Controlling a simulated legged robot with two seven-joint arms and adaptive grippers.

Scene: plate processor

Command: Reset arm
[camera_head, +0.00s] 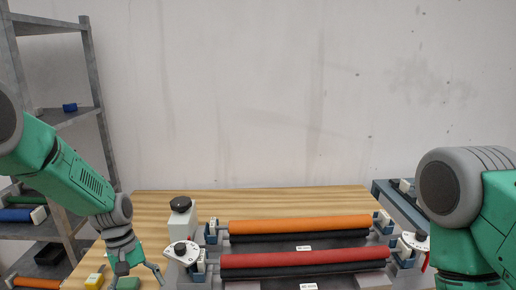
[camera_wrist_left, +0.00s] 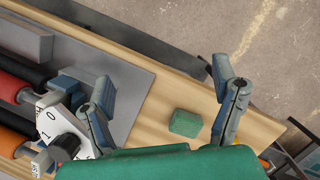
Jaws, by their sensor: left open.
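My left gripper (camera_head: 136,272) hangs low at the left end of the wooden table in the head view. In the left wrist view its two fingers (camera_wrist_left: 165,95) are spread wide apart and hold nothing. A small green block (camera_wrist_left: 185,123) lies on the wood below the opening between them, apart from both fingers. My right arm (camera_head: 480,215) comes in at the right edge of the head view; its gripper is out of the picture.
The plate processor has an orange roller (camera_head: 300,223), a red roller (camera_head: 305,258) and a white dial (camera_head: 181,248) close to my left gripper. A grey shelf (camera_head: 70,116) stands at the left. The wood behind the rollers is clear.

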